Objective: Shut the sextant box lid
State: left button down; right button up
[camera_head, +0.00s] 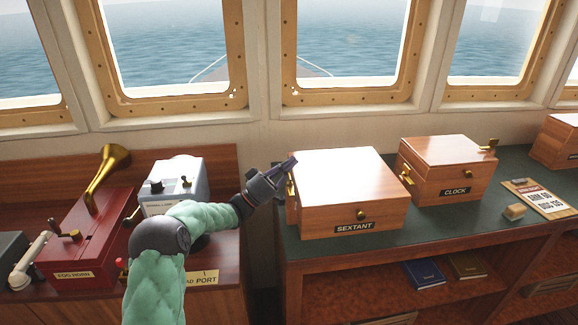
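The sextant box (350,218) is a varnished wooden box labelled SEXTANT on the dark green counter top. Its lid (345,172) lies flat on top, and I see no gap at the front. My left gripper (289,163) is at the box's upper left side, close to the lid's left edge. I cannot tell whether it touches the box or how far its fingers are apart. My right gripper is not in view.
The clock box (447,178) stands to the right, with a clipboard (537,199) beyond it. On the left are a red fog horn box (92,235) with a brass horn and a grey signal box (172,180). Books lie on the shelf below. Windows line the back.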

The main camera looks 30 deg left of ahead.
pick_arm(q)
notch_tip(320, 180, up, 10)
jog(key=shift+f, duration=0.15)
